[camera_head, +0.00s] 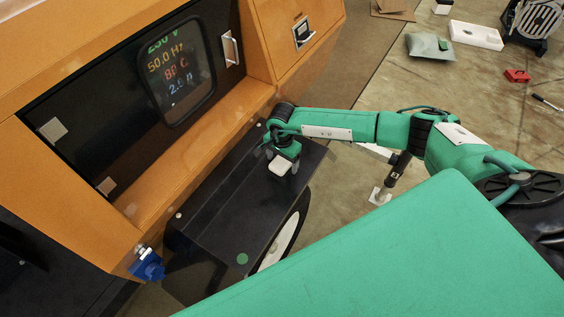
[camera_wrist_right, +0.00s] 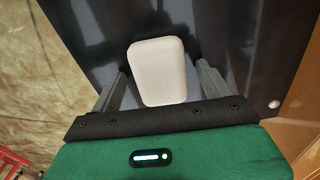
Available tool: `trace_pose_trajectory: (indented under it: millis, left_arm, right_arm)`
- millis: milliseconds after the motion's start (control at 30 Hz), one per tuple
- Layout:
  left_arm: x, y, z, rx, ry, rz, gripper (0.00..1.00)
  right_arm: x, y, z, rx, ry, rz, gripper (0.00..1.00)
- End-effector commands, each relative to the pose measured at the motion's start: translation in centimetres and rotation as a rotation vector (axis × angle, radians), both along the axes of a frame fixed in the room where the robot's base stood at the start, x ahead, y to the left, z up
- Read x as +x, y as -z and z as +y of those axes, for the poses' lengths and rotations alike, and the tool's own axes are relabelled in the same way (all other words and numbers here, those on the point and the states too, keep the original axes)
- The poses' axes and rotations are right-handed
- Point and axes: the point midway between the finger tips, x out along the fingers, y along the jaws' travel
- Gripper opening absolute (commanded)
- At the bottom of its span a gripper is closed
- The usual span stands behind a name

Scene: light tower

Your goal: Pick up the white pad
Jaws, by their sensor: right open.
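The white pad (camera_head: 279,166) is a small rounded block at my right gripper, over the black shelf (camera_head: 225,215) below the orange cabinet. In the right wrist view the pad (camera_wrist_right: 163,70) lies between the two grey fingers of my right gripper (camera_wrist_right: 162,85). The fingers are open, with a gap on both sides of the pad. In the head view my right gripper (camera_head: 283,160) points down at the pad and partly covers it. My left gripper is not in view.
An orange cabinet (camera_head: 150,215) with a dark panel and lit display (camera_head: 178,70) rises behind the shelf. A green dot (camera_head: 242,259) and a blue part (camera_head: 147,265) are near the shelf's front. A white box (camera_head: 476,36), grey bag (camera_head: 428,46) and red item (camera_head: 517,76) lie on the floor.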

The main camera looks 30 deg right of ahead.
Motion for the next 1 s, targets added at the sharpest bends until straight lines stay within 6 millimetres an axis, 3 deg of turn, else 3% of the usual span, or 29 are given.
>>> trace_pose_trajectory:
  millis: [67,300,733,867,1000]
  left_arm:
    - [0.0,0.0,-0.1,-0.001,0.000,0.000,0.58]
    - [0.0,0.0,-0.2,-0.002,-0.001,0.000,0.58]
    - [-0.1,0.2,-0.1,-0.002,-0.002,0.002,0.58]
    - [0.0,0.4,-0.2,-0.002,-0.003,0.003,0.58]
    - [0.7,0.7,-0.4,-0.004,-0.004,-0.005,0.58]
  right_arm:
    - [0.0,0.0,0.0,0.000,0.000,0.000,0.76]
    - [0.0,0.0,0.0,0.000,0.000,0.000,0.32]
    - [0.1,-1.0,0.0,0.001,0.000,-0.003,0.32]
    - [0.1,-2.9,0.0,0.001,-0.002,-0.004,0.32]
    - [0.2,-6.5,0.0,0.000,-0.003,-0.008,0.32]
